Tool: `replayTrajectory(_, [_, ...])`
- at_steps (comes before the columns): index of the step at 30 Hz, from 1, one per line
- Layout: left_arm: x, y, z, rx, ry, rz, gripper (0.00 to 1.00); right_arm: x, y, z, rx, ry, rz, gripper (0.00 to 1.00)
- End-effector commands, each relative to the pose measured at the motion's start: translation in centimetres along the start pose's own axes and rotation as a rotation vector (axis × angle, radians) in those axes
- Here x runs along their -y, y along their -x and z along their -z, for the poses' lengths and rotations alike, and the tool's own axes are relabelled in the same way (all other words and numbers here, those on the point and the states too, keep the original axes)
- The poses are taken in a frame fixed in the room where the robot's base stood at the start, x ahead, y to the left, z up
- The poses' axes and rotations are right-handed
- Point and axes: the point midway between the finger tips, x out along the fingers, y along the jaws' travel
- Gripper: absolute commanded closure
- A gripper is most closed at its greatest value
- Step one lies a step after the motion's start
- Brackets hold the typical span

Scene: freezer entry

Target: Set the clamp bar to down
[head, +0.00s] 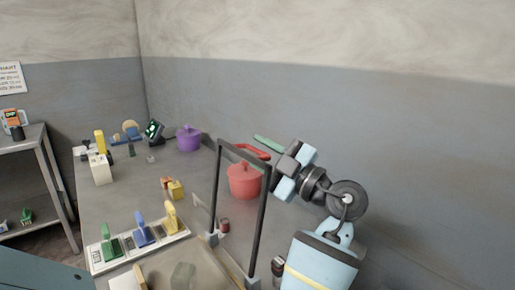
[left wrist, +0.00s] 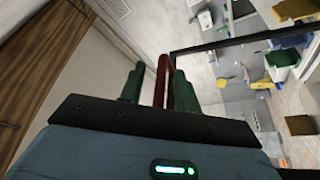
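The clamp bar (head: 241,152) is a black frame standing upright over the near end of the table in the head view. Its red handle (head: 256,151) is at the top, and its black bar also shows in the left wrist view (left wrist: 235,44). My left gripper (left wrist: 160,82) has green fingers on either side of the red handle, with small gaps visible, so it looks open around the handle. In the head view one green finger (head: 268,144) shows just beyond the handle. My right gripper is not in view.
A red pot (head: 244,181) stands behind the frame, and a purple pot (head: 188,138) stands farther back. A white rack (head: 120,262) holds green, blue and yellow handled tools left of the frame. A wall runs close along the right. A shelf (head: 22,148) stands left.

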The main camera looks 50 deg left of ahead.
Motion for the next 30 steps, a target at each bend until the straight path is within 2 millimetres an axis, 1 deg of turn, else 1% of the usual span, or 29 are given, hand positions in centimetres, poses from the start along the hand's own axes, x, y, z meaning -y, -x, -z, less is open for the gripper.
replayTrajectory(7, [0.06,-0.07,-0.07,0.000,-0.001,-0.001,0.68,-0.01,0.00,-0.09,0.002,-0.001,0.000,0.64])
replayTrajectory(8, [0.06,-0.07,-0.07,0.000,-0.001,0.000,0.70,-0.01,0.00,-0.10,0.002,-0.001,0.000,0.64])
replayTrajectory(12, [0.05,-0.06,-0.06,0.000,-0.001,0.000,0.89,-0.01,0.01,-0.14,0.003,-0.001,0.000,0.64])
replayTrajectory(15, [0.05,-0.06,-0.06,0.000,-0.001,0.000,1.00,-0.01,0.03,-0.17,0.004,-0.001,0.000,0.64])
replayTrajectory(25, [0.06,-0.09,-0.06,0.000,-0.001,0.000,1.00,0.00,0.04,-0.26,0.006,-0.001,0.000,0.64])
replayTrajectory(30, [0.24,-0.60,-0.14,0.000,0.007,0.005,1.00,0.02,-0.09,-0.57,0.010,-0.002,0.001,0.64])
